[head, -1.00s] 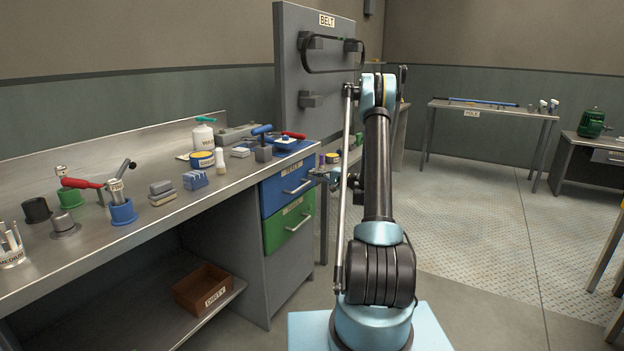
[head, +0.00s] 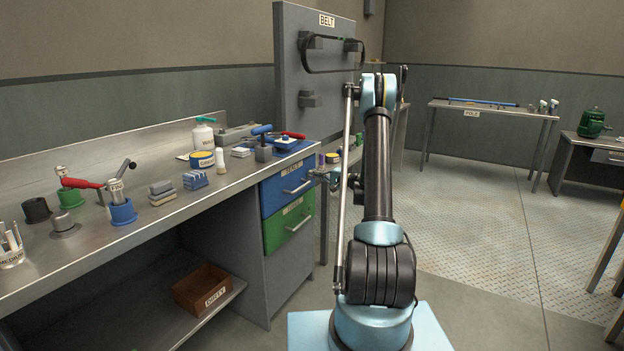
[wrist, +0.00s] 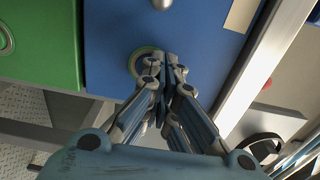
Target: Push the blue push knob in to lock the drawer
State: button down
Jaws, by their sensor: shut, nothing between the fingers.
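The blue drawer (head: 284,192) sits above the green drawer (head: 287,226) at the right end of the workbench and appears shut. In the wrist view the blue drawer front (wrist: 205,50) fills the middle, and a green ring (wrist: 134,62) shows on it. The blue push knob cannot be made out; my fingers cover part of the ring's area. My gripper (wrist: 168,56) is shut and empty, its tips at the ring's right side. I cannot tell whether they touch anything. In the head view my gripper is small and partly hidden by my arm.
The drawer's handle (wrist: 161,4) is at the top of the wrist view. The workbench (head: 150,240) carries tools, blocks and bottles. A brown bin (head: 203,289) stands on the lower shelf. The floor (head: 480,220) to the right is open.

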jog(key=v, duration=0.6)
dwell(1.0)
jog(key=s+a+r+n+g+h, duration=0.2)
jog(key=s+a+r+g+h, duration=0.1)
jog(key=s+a+r, duration=0.45)
jog(key=s+a+r+n+g+h, duration=0.1)
jog(key=s+r+n+g+h, duration=0.2)
jog(key=s, duration=1.3)
jog(key=s+d+f+h, duration=0.2)
jog(key=s+d+h, duration=0.1)
jog(key=s, duration=0.8)
jog(key=s+d+f+n+g+h, duration=0.1)
jog(key=s+d+f+h, duration=0.1)
jog(key=s, duration=0.9)
jog(key=s+d+f+n+g+h, duration=0.1)
jog(key=s+d+f+h, duration=0.2)
jog(key=s, duration=0.8)
jog(key=shift+s+d+f+h, duration=0.25)
jog(key=shift+s+d+h, duration=0.05)
jog(key=shift+d, duration=0.1)
